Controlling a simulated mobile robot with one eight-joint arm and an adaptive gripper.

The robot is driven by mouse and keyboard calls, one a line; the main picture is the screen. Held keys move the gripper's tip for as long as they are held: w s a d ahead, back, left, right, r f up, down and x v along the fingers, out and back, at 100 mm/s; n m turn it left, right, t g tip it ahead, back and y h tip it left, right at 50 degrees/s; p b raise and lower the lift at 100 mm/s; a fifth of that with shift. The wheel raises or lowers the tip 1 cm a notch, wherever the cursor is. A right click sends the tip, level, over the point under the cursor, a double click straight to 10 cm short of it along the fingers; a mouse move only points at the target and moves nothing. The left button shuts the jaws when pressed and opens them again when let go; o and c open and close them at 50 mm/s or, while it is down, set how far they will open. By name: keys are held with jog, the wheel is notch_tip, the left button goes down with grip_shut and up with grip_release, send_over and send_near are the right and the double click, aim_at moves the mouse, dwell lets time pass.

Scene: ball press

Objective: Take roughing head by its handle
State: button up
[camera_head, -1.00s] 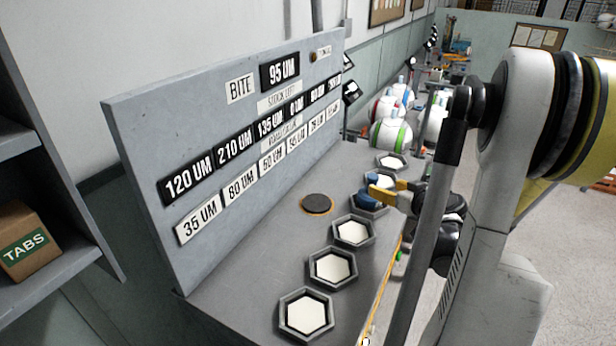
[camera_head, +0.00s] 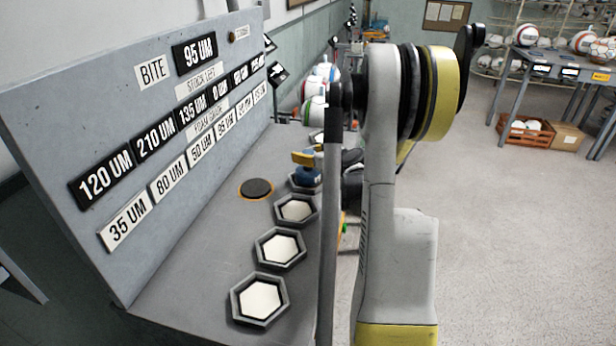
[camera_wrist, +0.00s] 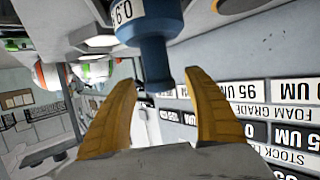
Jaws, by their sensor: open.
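The roughing head is blue, with a thick body and a narrower handle (camera_wrist: 155,62). In the wrist view its handle end reaches between the fingertips of my gripper (camera_wrist: 158,80), with a gap on both sides. A white label with dark digits shows on its body, cut off by the top edge. In the head view the blue head (camera_head: 307,176) stands upright at a hexagonal holder on the bench. My gripper (camera_head: 304,159) is open there, its yellow finger at the top of the handle. My arm hides the rest of the gripper.
Several hexagonal holders with white pads line the bench, the nearest holder (camera_head: 259,299) among them. A dark round disc (camera_head: 257,189) lies left of them. A grey label board (camera_head: 130,130) stands upright along the bench's left side. Open floor (camera_head: 500,230) is on the right.

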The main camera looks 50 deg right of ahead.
jog(key=shift+r, duration=0.1)
grip_shut()
jog(key=shift+r, duration=0.1)
